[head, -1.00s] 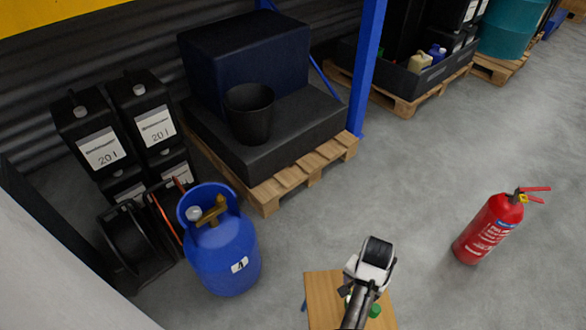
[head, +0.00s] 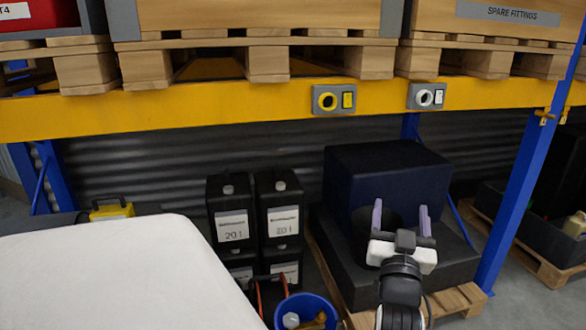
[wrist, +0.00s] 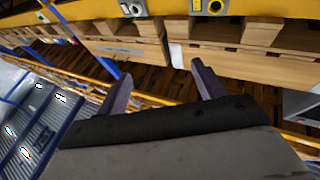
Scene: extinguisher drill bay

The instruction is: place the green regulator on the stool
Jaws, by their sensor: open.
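Neither the green regulator nor the stool shows in the current views.
A yellow rack beam (head: 230,112) crosses above, bearing pallets and crates. A blue post (head: 520,190) is right; a white surface (head: 120,275) fills lower left.

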